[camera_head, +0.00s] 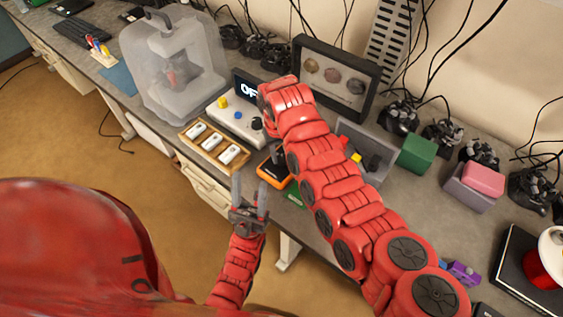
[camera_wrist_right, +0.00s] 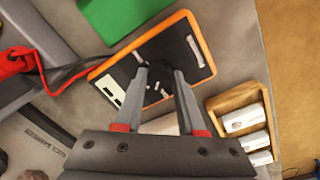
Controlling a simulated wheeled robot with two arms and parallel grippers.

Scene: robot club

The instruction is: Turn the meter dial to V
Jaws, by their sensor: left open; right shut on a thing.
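The meter (camera_head: 274,171) is an orange-rimmed black box on the bench, partly covered by my right arm in the head view. It also shows in the right wrist view (camera_wrist_right: 190,50), with its dark face towards the camera. My left gripper (camera_head: 249,190) is open and empty, in front of the bench edge, just left of the meter.
A wooden tray (camera_head: 187,142) with white blocks lies left of the meter. A green block (camera_head: 417,153) stands right of my arm. Red and black leads cross beside the meter.

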